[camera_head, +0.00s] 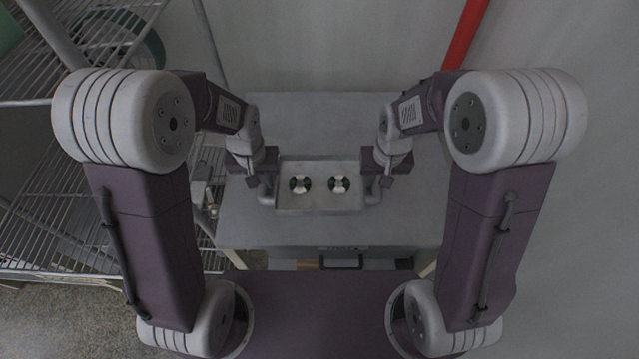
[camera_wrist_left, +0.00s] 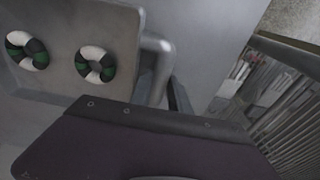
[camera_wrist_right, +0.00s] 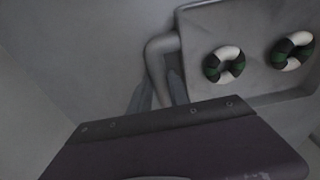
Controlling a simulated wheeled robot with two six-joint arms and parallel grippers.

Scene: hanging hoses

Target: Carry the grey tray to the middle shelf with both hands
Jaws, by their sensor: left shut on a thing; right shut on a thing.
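The grey tray (camera_head: 320,202) is in the middle of the head view, over a grey table top. Two rings with white, green and black parts lie in it, a left ring (camera_head: 300,184) and a right ring (camera_head: 339,184). My left gripper (camera_head: 262,185) is shut on the tray's left handle, a bent grey bar (camera_wrist_left: 158,62). My right gripper (camera_head: 377,185) is shut on the right handle (camera_wrist_right: 158,62). The fingers are partly hidden by the gripper bodies in both wrist views. I cannot tell whether the tray touches the table.
The grey table (camera_head: 420,215) has bare room around the tray. A wire shelf rack (camera_head: 50,215) stands on the left, with a green round thing (camera_head: 135,45) on an upper level. A red pipe (camera_head: 466,35) runs along the back wall.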

